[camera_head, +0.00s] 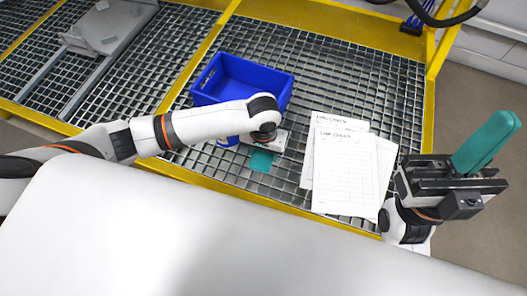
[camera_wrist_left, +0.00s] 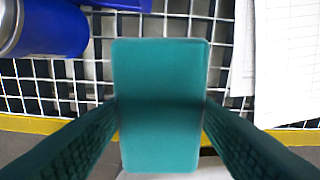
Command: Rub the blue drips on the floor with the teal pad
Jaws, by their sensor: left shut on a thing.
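The teal pad (camera_head: 261,160) is a flat rectangle below my left gripper (camera_head: 263,149) in the head view. In the left wrist view the pad (camera_wrist_left: 160,105) sits upright in the picture between the two dark teal fingers, which are shut on it. It is over the metal grating; I cannot tell whether it touches it. My right gripper (camera_head: 482,145) is raised at the far right, with one teal finger shape showing; whether it is open or shut is unclear. I see no blue drips in either view.
A blue crate (camera_head: 238,88) stands on the grating (camera_head: 345,75) behind my left gripper. A blue cylinder (camera_wrist_left: 45,28) lies left of the pad. Papers (camera_head: 345,170) lie to the right. Yellow beams (camera_head: 433,115) edge the grating. A grey plate (camera_head: 110,28) is at the far left.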

